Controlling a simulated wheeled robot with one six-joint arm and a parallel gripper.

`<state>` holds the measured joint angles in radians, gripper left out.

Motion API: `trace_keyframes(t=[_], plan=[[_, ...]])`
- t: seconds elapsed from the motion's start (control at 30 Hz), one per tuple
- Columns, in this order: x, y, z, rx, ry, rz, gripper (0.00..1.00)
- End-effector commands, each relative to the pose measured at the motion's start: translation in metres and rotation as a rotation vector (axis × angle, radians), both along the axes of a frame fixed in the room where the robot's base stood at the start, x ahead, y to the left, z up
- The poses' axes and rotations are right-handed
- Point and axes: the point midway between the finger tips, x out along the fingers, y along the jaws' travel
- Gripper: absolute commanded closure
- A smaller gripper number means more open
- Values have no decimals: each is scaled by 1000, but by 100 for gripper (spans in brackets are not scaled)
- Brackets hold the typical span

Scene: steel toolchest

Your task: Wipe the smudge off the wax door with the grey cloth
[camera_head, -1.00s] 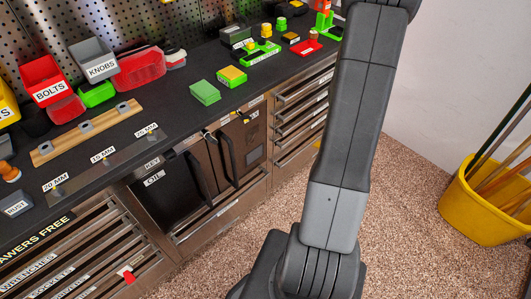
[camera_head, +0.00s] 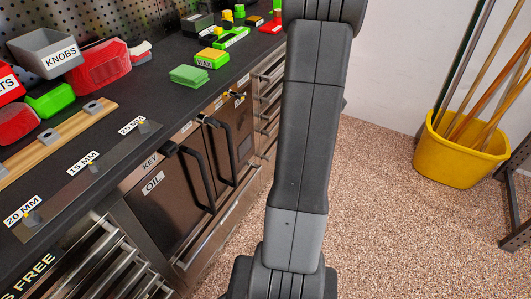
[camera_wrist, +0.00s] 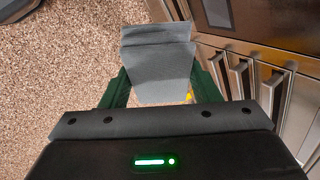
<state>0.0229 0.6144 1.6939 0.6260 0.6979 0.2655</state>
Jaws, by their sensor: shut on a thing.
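My gripper (camera_wrist: 161,88) shows in the wrist view and is shut on the grey cloth (camera_wrist: 158,58), a folded flat piece between the green fingers. The cloth is clear of the cabinet, with speckled floor behind it. In the head view the gripper and cloth are out of sight. Two brown cabinet doors stand under the bench: the left one is the oil door (camera_head: 158,212), labelled OIL. The right-hand door (camera_head: 228,137) has a black bar handle and a dull dark patch; I cannot tell whether this is the smudge. I cannot read a wax label on that door.
Bar-handled drawers (camera_wrist: 240,76) stand beside the doors in the wrist view. A green block (camera_head: 189,76) and a yellow-green block (camera_head: 211,58) sit on the black bench. A yellow bucket (camera_head: 460,160) with poles stands at the right. Open floor lies before the cabinet.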

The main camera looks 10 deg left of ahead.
Motion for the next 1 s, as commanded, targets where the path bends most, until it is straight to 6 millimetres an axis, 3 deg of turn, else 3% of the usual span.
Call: trace_keyframes(t=[0.03, 0.1, 0.4, 0.7, 1.0], plan=[[-1, 4, -20, 60, 5, -42, 62], [-3, 12, -29, 147, 10, -92, 62], [0, 51, -52, 509, -7, -270, 62], [16, 84, -49, 790, -64, -383, 62], [27, 95, -30, 916, -101, -434, 62]])
